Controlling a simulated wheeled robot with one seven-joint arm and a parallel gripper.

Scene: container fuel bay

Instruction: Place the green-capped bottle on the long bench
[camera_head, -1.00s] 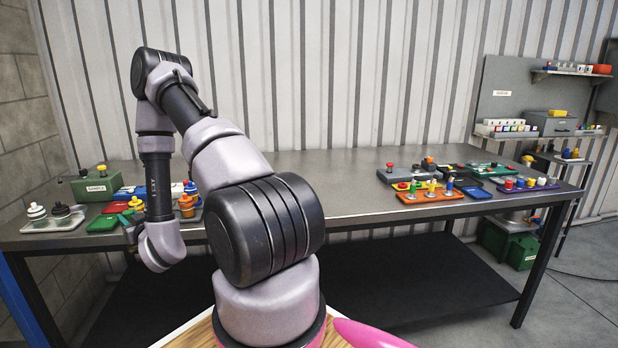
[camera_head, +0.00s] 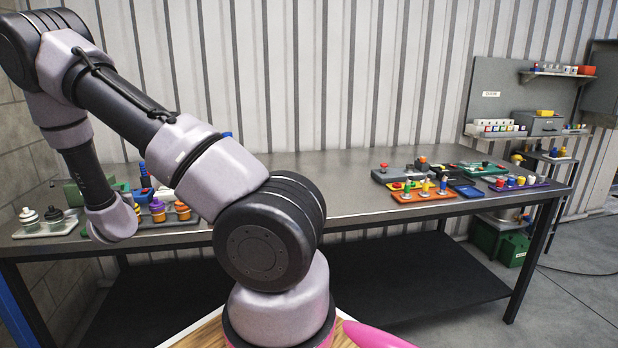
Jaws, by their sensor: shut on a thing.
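The long bench (camera_head: 345,172) has a dark grey top and runs across the view, with items at both ends. My arm reaches over its left part, and its wrist end points down near the front left. My gripper's fingers do not show; they are hidden behind the wrist. I cannot make out a green-capped bottle; the arm covers part of the left group of items.
At the left stand a white-capped bottle (camera_head: 28,216) and a black-capped bottle (camera_head: 54,214) on a pale tray. A purple-capped bottle (camera_head: 157,210) is right of my wrist. An orange tray (camera_head: 437,194) lies at the right. The bench's middle is bare.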

